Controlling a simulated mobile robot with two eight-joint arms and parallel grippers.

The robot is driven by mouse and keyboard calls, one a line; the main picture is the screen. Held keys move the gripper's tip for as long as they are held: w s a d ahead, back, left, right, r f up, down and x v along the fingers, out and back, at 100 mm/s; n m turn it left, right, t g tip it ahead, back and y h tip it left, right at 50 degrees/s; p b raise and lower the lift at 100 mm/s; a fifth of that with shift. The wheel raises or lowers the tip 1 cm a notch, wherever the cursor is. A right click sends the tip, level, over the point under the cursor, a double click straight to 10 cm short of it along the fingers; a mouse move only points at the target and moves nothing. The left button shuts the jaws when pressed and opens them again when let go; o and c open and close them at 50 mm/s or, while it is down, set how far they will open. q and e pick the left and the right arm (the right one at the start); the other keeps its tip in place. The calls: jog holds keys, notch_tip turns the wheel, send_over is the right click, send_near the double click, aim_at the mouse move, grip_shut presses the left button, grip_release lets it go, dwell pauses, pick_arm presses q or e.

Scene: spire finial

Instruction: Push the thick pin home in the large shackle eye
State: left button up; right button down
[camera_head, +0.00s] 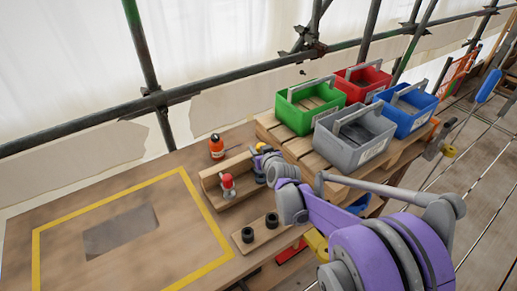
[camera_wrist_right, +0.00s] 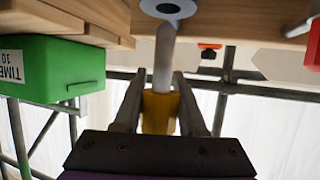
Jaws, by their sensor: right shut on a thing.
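In the right wrist view, my right gripper (camera_wrist_right: 160,92) is shut on the thick pin (camera_wrist_right: 163,65). The pin has a yellow head between the fingers and a pale grey shaft pointing away toward the top of the picture. A grey ring with a dark hole, which looks like the large shackle eye (camera_wrist_right: 168,8), lies at the top edge. The shaft's far end overlaps the ring's lower rim in this view; I cannot tell whether it touches or enters the hole. In the head view, my right gripper (camera_head: 264,160) is small and partly hidden at the wooden stand. My left gripper is not in view.
A wooden stand (camera_head: 212,182) and a red-topped piece (camera_head: 228,183) are beside the gripper. A block with two black cups (camera_head: 262,231) is nearer. An orange bottle (camera_head: 216,146) stands behind. Green (camera_head: 308,105) and grey (camera_head: 354,138) crates are at right. The yellow-outlined table area is mostly clear.

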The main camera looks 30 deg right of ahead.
jog(key=shift+f+b, duration=1.65)
jog(key=shift+f, duration=0.75)
jog(key=shift+r, duration=0.15)
jog(key=shift+r+p, duration=1.6)
jog(key=shift+r, duration=0.4)
dwell(0.4)
jog(key=shift+f+b, duration=1.4)
jog(key=shift+f, duration=0.75)
jog(key=shift+c, duration=2)
grip_release()
jog(key=shift+s, duration=0.1)
